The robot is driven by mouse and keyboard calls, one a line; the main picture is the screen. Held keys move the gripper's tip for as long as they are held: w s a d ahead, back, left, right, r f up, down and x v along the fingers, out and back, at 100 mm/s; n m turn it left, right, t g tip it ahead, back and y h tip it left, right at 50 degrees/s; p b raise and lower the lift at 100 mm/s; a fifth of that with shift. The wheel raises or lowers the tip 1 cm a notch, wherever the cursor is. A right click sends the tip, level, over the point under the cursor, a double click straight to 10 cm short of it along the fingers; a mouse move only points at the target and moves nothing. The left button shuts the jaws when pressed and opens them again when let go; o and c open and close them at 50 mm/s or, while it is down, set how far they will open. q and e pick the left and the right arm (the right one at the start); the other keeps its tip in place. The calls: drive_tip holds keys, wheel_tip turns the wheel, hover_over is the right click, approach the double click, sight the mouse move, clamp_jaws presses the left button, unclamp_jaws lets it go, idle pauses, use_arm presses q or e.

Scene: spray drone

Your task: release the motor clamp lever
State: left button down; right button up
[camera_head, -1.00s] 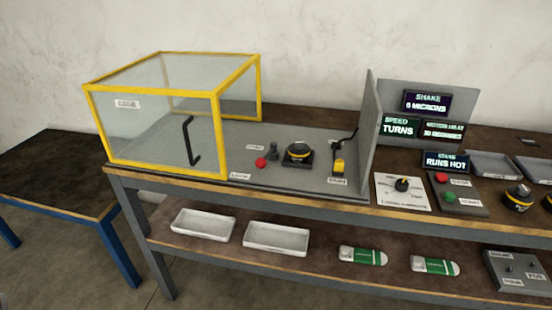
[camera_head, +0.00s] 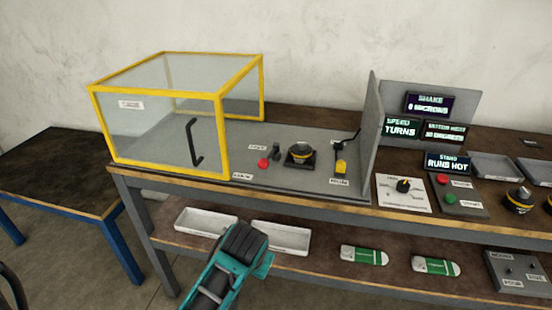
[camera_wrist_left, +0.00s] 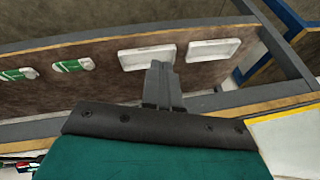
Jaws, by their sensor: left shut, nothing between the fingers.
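The labels are too small to read, so I cannot tell which one is the motor clamp lever. My left gripper (camera_head: 244,240) is below the bench edge, in front of the lower shelf, apart from all of these. Its fingers are together and empty in the left wrist view (camera_wrist_left: 160,75).
A yellow-framed clear guard (camera_head: 170,120) with a black handle stands at the left of the plate. A grey upright panel (camera_head: 371,125) bounds the right. White trays (camera_head: 282,237) and green-white packs (camera_head: 364,255) lie on the lower shelf. The bench's front edge (camera_head: 270,193) lies above my gripper.

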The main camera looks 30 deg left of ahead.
use_arm(q)
drive_tip(key=w+r+y, duration=0.1)
drive_tip(key=w+r, duration=0.4)
drive_tip(key=w, duration=0.3)
drive_tip(key=w+r+n+y, duration=0.1)
drive_tip(key=w+r, duration=0.4)
drive_tip(key=w, duration=0.3)
drive_tip(key=w+r+y, duration=0.1)
drive_tip(key=w+r, duration=0.3)
drive_tip(key=w, duration=0.5)
drive_tip(key=shift+d+r+n+y, duration=0.4)
drive_tip(key=shift+d, duration=0.05)
